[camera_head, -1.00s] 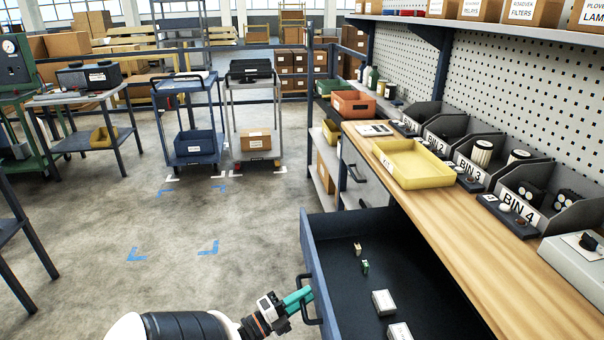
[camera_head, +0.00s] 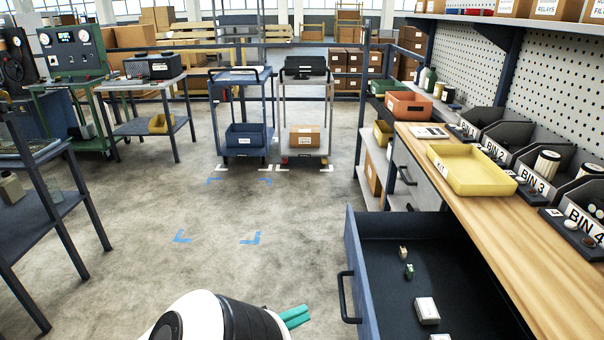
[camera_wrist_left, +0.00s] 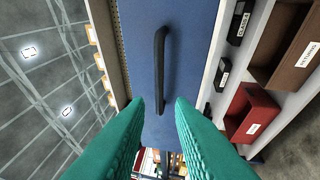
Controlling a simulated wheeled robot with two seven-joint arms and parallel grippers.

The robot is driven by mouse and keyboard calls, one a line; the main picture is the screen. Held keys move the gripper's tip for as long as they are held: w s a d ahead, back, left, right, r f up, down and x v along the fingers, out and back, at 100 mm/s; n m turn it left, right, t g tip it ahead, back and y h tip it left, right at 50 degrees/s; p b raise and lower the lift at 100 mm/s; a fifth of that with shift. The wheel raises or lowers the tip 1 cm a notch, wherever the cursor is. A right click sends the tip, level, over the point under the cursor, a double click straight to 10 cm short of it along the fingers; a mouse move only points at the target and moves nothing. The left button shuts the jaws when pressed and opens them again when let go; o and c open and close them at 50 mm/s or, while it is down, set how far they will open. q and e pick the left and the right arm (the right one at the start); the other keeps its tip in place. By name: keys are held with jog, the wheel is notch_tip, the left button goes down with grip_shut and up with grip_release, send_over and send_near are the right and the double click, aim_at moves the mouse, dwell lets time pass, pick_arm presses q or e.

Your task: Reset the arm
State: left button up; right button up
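My left gripper (camera_head: 296,317) is low in the head view, left of the open drawer (camera_head: 360,262) and apart from its handle. Its teal fingers also show in the left wrist view (camera_wrist_left: 160,108), spread apart with nothing between them. The drawer's black handle (camera_head: 347,297) also shows in the wrist view (camera_wrist_left: 159,62), on the blue drawer front beyond the fingertips. The drawer is pulled out and holds a few small parts and white boxes (camera_head: 427,310). My right gripper is not in view.
A wooden workbench (camera_head: 470,222) with a yellow kit tray (camera_head: 487,183) and labelled bins stands at the right. Two trolleys, one with a blue bin (camera_head: 245,140), stand at the back. A dark table (camera_head: 50,210) is at the left. The floor between is clear.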

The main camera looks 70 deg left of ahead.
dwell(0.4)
pick_arm(q)
jog(key=s+d+f+n+g+y+p, duration=0.1)
jog(key=d+f+n+g, duration=0.2)
jog(key=f, duration=0.5)
jog(key=d+f+n+g+y, duration=0.1)
jog(key=d+f+n+g, duration=0.25)
jog(key=f, duration=0.55)
jog(key=s+d+f+n+g+p, duration=0.15)
jog(key=f+n, duration=0.25)
jog(key=f, duration=0.4)
jog(key=s+d+f+n+g+h, duration=0.1)
jog(key=s+d+f+n+g, duration=0.1)
jog(key=s+d+f+g, duration=0.3)
jog(key=s+d+f+n+g+h, duration=0.1)
jog(key=s+d+f+n+g, duration=0.1)
jog(key=s+d+f+g, duration=0.4)
jog(key=s+d+f, duration=0.1)
jog(key=d+f, duration=0.2)
jog(key=d, duration=0.3)
jog(key=shift+d+f, duration=0.15)
jog(key=shift+f, duration=0.05)
